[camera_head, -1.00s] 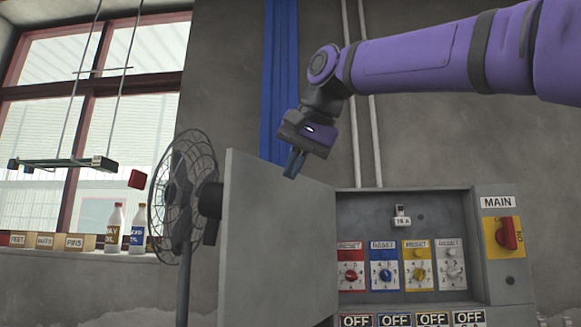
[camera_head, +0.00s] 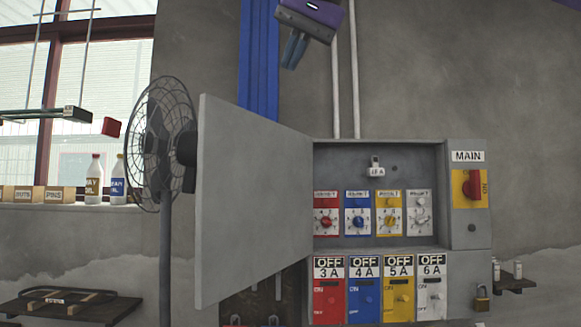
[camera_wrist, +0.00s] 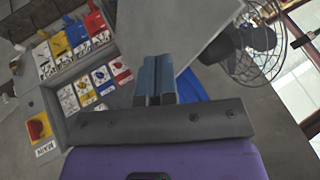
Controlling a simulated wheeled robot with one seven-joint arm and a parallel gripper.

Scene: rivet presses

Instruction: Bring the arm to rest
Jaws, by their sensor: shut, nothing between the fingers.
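My gripper (camera_head: 295,52) shows at the top of the head view, above the open grey door of the electrical cabinet. Its two blue-grey fingers point down and lie together, with nothing between them. In the wrist view my gripper (camera_wrist: 154,68) is also closed and empty, with the cabinet on the left beyond it. The rest of my arm is out of the head view, above its top edge.
The cabinet door (camera_head: 250,200) stands open to the left. A fan (camera_head: 165,145) stands left of it. The cabinet (camera_head: 463,215) has a red main switch (camera_head: 472,189) and several OFF-labelled switches. A shelf (camera_head: 75,308) is at lower left. The wall above right is clear.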

